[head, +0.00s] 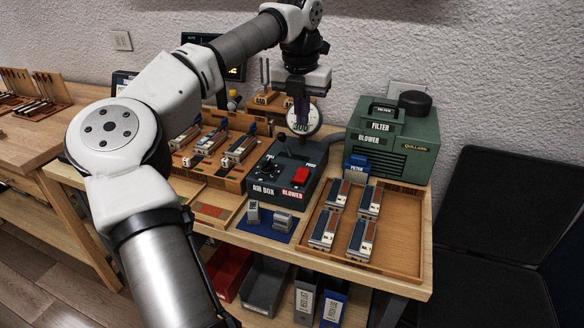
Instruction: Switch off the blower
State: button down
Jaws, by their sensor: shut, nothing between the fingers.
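The green blower unit (400,146), with labels reading FILTER and BLOWER, stands at the back right of the bench. In front of it is the dark air box (267,178), labelled AIR BOX and BLOWER. My gripper (301,122) points down above the back of the air box, in front of a round white gauge (314,118). It is shut and empty, apart from the red switch, which lies nearer the front.
Another parts tray (184,160) is left of the box. A blue mat (267,231) with small grey blocks lies in front. Bins stand below the bench.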

aim_at(302, 175)
jog(key=shift+w+f, duration=0.1)
dwell(0.3)
jog(key=f+p, duration=0.1)
jog(key=f, duration=0.3)
jog(key=w+f+p, duration=0.1)
jog(key=f, duration=0.8)
jog(key=shift+w+d+p, duration=0.2)
jog(key=shift+d+p, duration=0.1)
jog(key=shift+p, duration=0.1)
jog(key=shift+f, duration=0.4)
jog(key=shift+w+f+b, duration=0.15)
jog(key=shift+f+b, duration=0.1)
jog(key=shift+b, duration=0.05)
jog(key=shift+f, duration=0.1)
jog(key=shift+s+a, duration=0.25)
jog(key=shift+s, duration=0.55)
jog(key=shift+r, duration=0.2)
